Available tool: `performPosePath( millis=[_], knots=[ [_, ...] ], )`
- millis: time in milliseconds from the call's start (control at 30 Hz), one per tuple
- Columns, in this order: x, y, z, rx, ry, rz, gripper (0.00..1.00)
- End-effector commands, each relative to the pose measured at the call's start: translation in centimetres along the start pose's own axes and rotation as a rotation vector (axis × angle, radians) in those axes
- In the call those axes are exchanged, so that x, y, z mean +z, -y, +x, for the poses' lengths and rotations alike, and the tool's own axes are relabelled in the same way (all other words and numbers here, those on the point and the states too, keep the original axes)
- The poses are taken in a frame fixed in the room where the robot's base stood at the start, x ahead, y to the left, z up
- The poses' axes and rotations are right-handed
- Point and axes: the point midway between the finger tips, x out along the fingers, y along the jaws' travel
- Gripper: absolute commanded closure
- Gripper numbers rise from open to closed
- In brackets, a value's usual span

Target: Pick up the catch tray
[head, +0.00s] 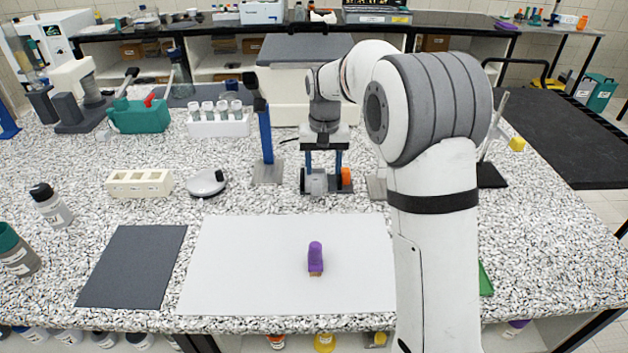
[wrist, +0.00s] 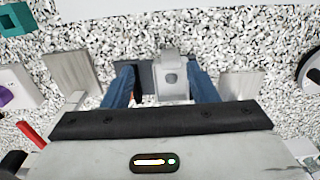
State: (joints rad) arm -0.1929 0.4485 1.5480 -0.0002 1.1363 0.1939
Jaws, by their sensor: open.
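My gripper (head: 324,168) is open above the back middle of the speckled bench, pointing down. Its two blue fingers also show in the wrist view (wrist: 160,82), spread apart. Between and just beyond them is a small light-grey block with a round dark knob (wrist: 171,76) on a dark plate. In the head view a grey block (head: 317,182) sits under the gripper beside an orange part (head: 346,177). Whether this piece is the catch tray I cannot tell. Whether the fingers touch it I cannot tell; nothing is visibly held.
A blue post (head: 266,135) on a metal base stands just left of the gripper. A grey base plate (head: 377,188) lies to the right, partly behind my arm. A white tube rack (head: 218,128) stands back left. A purple-handled item (head: 315,257) lies on a white mat (head: 240,285) in front.

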Motion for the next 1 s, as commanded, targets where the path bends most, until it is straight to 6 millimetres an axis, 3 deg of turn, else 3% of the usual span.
performPosePath(
  millis=[167, 700, 1000],
  knots=[
    [-1.1, 0.8, 1.4, 0.002, 0.010, -0.002, 0.47],
    [-1.2, 1.6, 8.1, 0.002, 0.011, -0.002, 0.47],
    [-1.2, 1.7, 8.6, 0.002, 0.009, -0.003, 0.47]
  ],
)
